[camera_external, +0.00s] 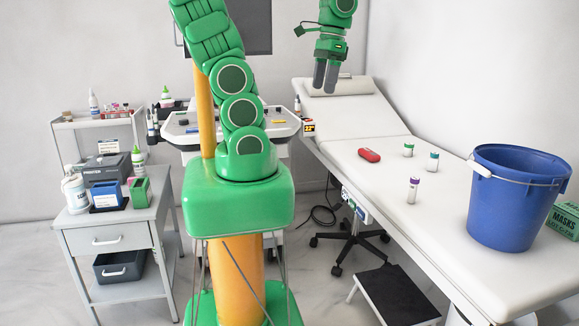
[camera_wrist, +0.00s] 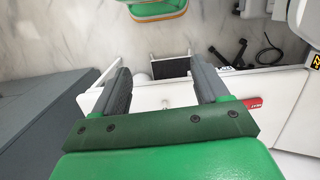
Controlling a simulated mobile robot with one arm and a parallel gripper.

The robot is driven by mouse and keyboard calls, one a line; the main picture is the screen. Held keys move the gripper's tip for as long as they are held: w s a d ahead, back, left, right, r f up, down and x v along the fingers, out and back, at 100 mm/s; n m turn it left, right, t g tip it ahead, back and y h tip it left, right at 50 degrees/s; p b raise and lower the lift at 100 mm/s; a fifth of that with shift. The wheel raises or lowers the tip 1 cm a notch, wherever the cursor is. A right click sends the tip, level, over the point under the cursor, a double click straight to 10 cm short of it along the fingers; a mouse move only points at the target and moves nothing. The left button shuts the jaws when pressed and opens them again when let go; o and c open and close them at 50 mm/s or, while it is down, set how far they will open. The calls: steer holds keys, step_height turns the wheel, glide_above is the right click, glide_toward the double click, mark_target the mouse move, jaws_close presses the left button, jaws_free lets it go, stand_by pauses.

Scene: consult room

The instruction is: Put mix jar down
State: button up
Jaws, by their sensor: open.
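My gripper (camera_external: 326,76) hangs high above the far part of the padded exam bed (camera_external: 455,205), pointing down. In the wrist view my gripper (camera_wrist: 163,82) has its two grey fingers spread, with nothing held between them. Three small capped jars stand upright on the bed: one with a purple cap (camera_external: 412,190), one with a green cap (camera_external: 408,150) and one with a teal cap (camera_external: 433,161). I cannot tell which is the mix jar. My gripper is apart from all of them.
A red case (camera_external: 369,155) lies on the bed near the jars. A blue bucket (camera_external: 515,200) and a green masks box (camera_external: 566,220) stand at the bed's near right. A black step (camera_external: 393,296) is on the floor. A grey cabinet (camera_external: 110,238) with bottles stands at left.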

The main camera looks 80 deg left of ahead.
steer(key=shift+m, duration=0.3)
steer(key=s, duration=0.3)
steer(key=s+d+f, duration=0.1)
steer(key=shift+s, duration=0.4)
